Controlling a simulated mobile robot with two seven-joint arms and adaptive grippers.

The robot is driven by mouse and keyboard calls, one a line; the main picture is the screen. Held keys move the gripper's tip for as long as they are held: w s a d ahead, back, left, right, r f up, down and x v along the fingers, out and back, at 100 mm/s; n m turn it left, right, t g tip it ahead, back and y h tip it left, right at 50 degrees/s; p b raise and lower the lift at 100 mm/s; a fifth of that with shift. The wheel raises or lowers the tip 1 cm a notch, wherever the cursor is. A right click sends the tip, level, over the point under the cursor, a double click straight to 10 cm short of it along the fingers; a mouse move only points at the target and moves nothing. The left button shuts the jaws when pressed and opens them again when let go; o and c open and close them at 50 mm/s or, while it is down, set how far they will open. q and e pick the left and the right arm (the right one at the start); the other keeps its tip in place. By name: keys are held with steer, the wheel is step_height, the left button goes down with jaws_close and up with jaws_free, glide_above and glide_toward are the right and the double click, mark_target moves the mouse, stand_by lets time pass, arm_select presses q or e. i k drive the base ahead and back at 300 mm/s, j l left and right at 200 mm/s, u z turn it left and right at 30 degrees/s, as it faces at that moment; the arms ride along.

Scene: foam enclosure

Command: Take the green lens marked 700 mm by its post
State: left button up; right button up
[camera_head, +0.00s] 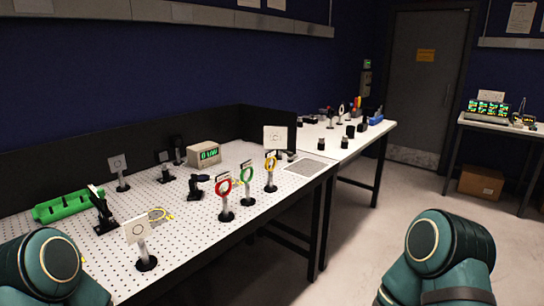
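Neither gripper is in view.
A white card on a post (138,230) stands near the front left. A green rail (67,206), a black mount (102,212) and a power meter (203,154) stand farther back. Black panels edge the table's back. Floor is clear to the right of the table.

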mark_target(246, 175)
steer(key=i+l, duration=0.3)
steer(key=i+l+u, duration=0.1)
steer(key=i+l, duration=0.15)
steer(key=l, duration=0.15)
steer(key=i+l+u, duration=0.1)
steer(key=i+l, duration=0.45)
steer(key=l, duration=0.25)
steer(key=i+l+u, duration=0.1)
steer(key=i+l, duration=0.35)
steer(key=l, duration=0.35)
steer(key=i+u, duration=0.05)
